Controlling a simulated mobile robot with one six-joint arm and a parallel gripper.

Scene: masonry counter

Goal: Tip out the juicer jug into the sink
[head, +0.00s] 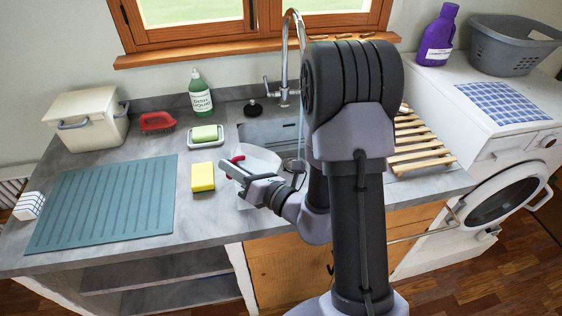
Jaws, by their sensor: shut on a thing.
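The juicer jug (262,158) is a pale, rounded vessel at the near left part of the sink, with a red part at its left side by my gripper. My gripper (235,170) is shut on the jug at that left side. The jug looks tilted, but its contents and the exact angle cannot be made out. The grey sink (262,132) lies behind and around it, partly hidden by the jug and my arm. A tall chrome tap (284,60) rises at the back of the sink.
A yellow sponge (203,177) lies left of my gripper. A wooden rack (415,150) stands right. A black plug (253,108) sits behind the sink.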

